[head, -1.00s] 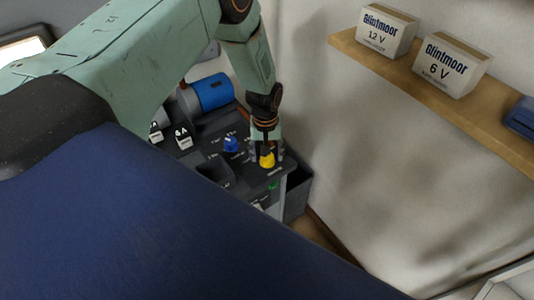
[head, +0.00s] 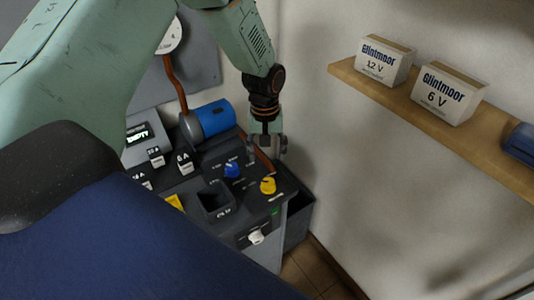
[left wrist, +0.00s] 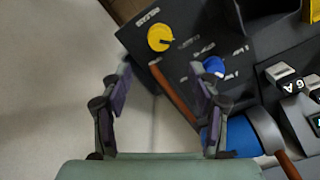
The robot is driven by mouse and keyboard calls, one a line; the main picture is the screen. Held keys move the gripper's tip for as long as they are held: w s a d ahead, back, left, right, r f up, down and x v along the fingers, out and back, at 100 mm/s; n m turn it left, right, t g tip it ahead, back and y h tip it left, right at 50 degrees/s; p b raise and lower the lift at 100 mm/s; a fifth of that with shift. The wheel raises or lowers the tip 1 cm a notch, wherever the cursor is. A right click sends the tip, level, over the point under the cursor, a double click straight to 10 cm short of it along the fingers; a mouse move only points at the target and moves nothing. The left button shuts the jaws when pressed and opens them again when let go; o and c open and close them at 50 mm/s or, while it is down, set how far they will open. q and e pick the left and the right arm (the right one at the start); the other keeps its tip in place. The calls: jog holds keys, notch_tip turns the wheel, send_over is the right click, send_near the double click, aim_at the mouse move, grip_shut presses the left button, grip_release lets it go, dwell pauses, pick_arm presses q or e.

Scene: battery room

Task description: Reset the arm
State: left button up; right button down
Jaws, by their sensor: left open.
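My left gripper (head: 266,146) hangs above the far right edge of the dark control panel (head: 240,215), behind the yellow knob (head: 268,186). It is open and empty. In the left wrist view its two fingers (left wrist: 158,95) stand apart, with a copper-coloured strip and the panel edge between and beyond them. The yellow knob (left wrist: 160,38) and the blue knob (left wrist: 213,67) lie beyond the fingertips, and neither is touched. In the head view the blue knob (head: 232,169) sits left of the yellow one. My right gripper is not in view.
A blue cylinder (head: 214,118) lies behind the panel, near a display reading EMPTY (head: 139,134). A 6 A block (head: 185,163) stands nearby. A dark bin (head: 298,215) is right of the panel. A wall shelf (head: 440,115) holds 12 V (head: 385,60) and 6 V (head: 449,93) boxes.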

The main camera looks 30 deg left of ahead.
pick_arm(q)
jog(key=shift+f, duration=0.1)
jog(key=s+d+f+m, duration=0.2)
jog(key=s+d+f, duration=0.25)
jog(key=s, duration=0.25)
jog(key=s+d+f+m, duration=0.1)
jog(key=s+d+f, duration=0.2)
jog(key=s+f, duration=0.4)
jog(key=s+d+m, duration=0.1)
jog(key=s+m, duration=0.2)
jog(key=s, duration=1.4)
notch_tip(320, 180, down, 21)
jog(key=b, duration=2)
jog(key=shift+s+r+m+b, duration=0.15)
jog(key=shift+s+m+b, duration=0.15)
jog(key=shift+s+b, duration=0.1)
